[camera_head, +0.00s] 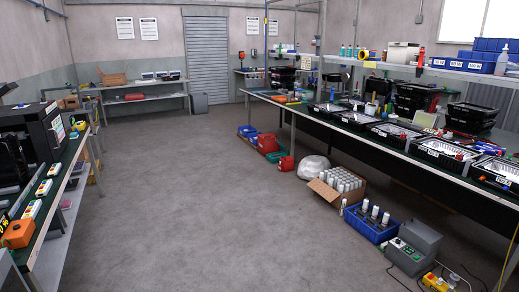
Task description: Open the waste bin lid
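Neither of my grippers is in view.
A long workbench (350,124) with several black trays runs along the right. A blue crate (370,223), a cardboard box (336,186) and a grey machine (413,246) sit on the floor beside it. Another bench (52,205) lines the left. The middle floor (210,200) is clear.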

